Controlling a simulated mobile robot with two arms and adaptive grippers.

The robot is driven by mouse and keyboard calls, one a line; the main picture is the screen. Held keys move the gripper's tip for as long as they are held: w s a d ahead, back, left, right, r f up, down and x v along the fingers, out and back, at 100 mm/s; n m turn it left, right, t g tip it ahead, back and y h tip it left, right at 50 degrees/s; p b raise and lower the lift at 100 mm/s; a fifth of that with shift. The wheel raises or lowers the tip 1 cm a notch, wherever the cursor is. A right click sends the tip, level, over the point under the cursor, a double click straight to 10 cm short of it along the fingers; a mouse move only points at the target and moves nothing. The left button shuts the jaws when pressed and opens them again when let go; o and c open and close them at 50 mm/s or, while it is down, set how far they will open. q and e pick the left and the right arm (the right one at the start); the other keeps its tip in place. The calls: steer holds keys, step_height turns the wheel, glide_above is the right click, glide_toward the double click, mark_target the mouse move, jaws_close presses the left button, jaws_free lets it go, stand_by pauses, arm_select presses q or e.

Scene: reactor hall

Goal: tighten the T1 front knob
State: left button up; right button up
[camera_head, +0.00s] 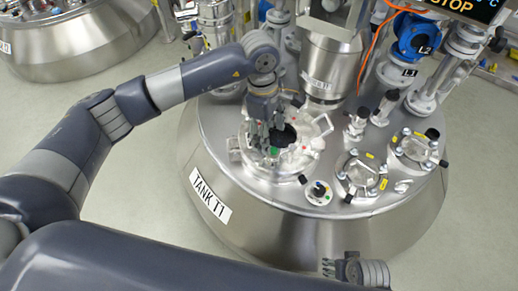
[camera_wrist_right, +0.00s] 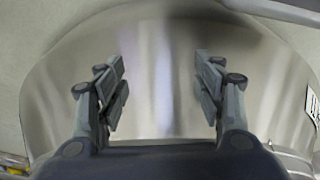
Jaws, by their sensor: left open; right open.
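The steel tank (camera_head: 270,222) labelled TANK T1 fills the middle of the head view. A round hatch (camera_head: 300,165) with clamps around its rim sits on its top. A small black knob (camera_head: 303,179) shows at the hatch's front edge; I cannot tell for certain that it is the T1 front knob. My left gripper (camera_head: 270,145) is open, pointing down over the hatch, and hides part of it. I cannot tell whether it touches anything. My right gripper (camera_head: 328,268) is low in front of the tank. In the right wrist view it is open and empty (camera_wrist_right: 162,90), facing the tank's steel wall (camera_wrist_right: 160,60).
A round dial with a black handle (camera_head: 318,190) is right of the hatch's front. Two smaller clamped ports (camera_head: 362,175) stand further right. A steel column (camera_head: 328,68), pipes and a blue device (camera_head: 416,36) rise behind. Floor is clear at the right (camera_head: 480,200).

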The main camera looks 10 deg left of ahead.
mark_target(259, 158)
arm_select(q)
steer(key=shift+y, duration=0.6)
steer(key=f, duration=0.3)
steer(key=a+f, duration=0.1)
steer(key=f, duration=0.2)
steer(key=w+a+f+b, duration=0.1)
steer(key=f, duration=0.2)
steer(key=shift+a+f, duration=0.1)
steer(key=shift+a, duration=0.15)
steer(key=shift+f, duration=0.6)
arm_select(e)
steer(key=shift+w+r, duration=0.15)
steer(key=shift+r, duration=0.85)
steer(key=shift+w+r, duration=0.15)
steer(key=shift+r, duration=0.8)
arm_select(q)
steer(key=c, duration=1)
